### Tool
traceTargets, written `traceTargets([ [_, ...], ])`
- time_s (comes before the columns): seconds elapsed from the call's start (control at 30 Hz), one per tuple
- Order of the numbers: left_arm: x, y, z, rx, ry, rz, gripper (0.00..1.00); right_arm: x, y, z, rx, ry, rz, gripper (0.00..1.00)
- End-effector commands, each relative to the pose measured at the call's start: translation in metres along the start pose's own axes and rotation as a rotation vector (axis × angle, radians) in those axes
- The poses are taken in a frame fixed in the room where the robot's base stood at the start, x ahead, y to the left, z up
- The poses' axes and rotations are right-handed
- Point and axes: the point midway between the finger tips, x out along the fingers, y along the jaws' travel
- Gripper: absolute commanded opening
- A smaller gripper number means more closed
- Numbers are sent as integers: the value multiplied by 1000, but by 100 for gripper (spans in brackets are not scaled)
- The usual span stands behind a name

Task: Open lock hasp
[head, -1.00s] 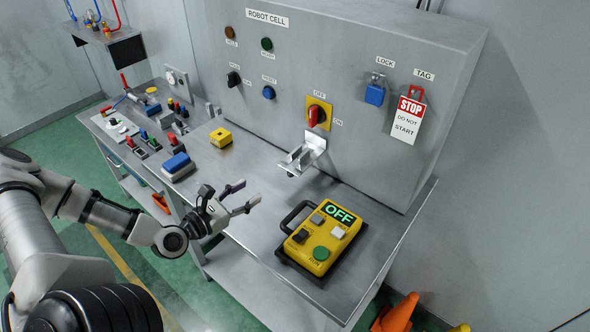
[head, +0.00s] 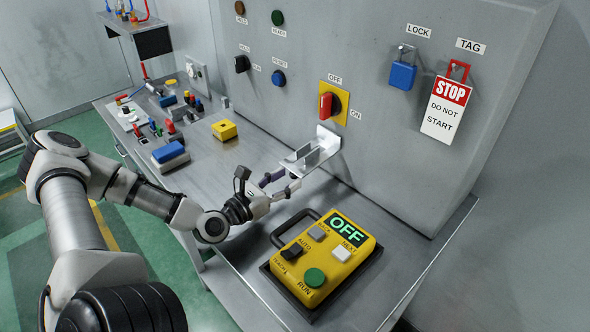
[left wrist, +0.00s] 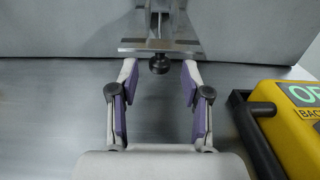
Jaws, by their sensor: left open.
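A silver metal bracket (head: 312,152) sticks out from the grey panel below the red rotary switch (head: 327,105). I cannot tell for certain whether it is the hasp. In the left wrist view the bracket (left wrist: 160,45) lies straight ahead, with a round black knob (left wrist: 160,64) on its near side. My left gripper (head: 280,184) is open and empty, just below and in front of the bracket. In the left wrist view its fingertips stand apart on either side of the knob, with no clear contact. A blue padlock (head: 402,75) hangs under LOCK. My right gripper is not in view.
A yellow control box (head: 325,265) reading OFF lies on the metal table, right of my left gripper. A red and white STOP tag (head: 445,108) hangs on the panel. A yellow block (head: 224,130) and a blue-topped block (head: 170,154) lie to the left.

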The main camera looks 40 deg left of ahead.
Motion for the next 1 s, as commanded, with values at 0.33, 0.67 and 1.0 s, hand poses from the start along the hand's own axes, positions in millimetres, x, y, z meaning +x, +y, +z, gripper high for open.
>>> traceTargets([
  [0.33,31,0,-1,1,0,0,48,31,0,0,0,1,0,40],
  [0.67,31,0,0,0,0,1,5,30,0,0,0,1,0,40],
  [1.0,29,0,11,0,28,1,0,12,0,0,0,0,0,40],
])
